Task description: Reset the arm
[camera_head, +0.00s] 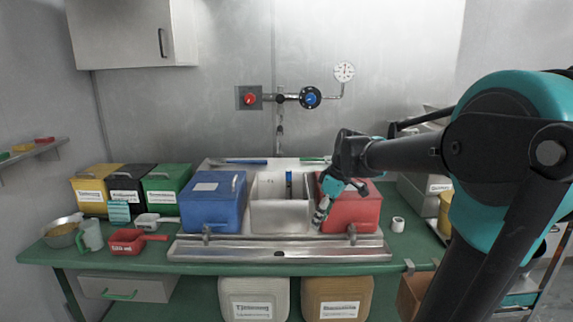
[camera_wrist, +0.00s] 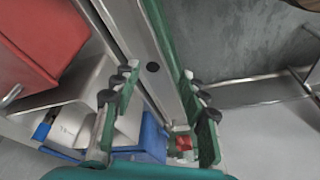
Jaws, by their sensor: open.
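My gripper (camera_head: 322,209) hangs at the end of my arm in front of the red box (camera_head: 352,211), close to its left front corner. The wrist view shows its two green fingers (camera_wrist: 160,105) spread apart with nothing between them. Below the fingers in that view are the steel trough (camera_wrist: 160,60) and the green bench edge. The red box (camera_wrist: 40,40) also shows at the upper left of the wrist view. I cannot tell whether the gripper touches anything.
A blue box (camera_head: 213,203) and a white bin (camera_head: 280,212) stand left of my gripper. A red valve knob (camera_head: 249,98) and a gauge (camera_head: 344,72) are on the wall. A white cup (camera_head: 398,224) stands right of the red box.

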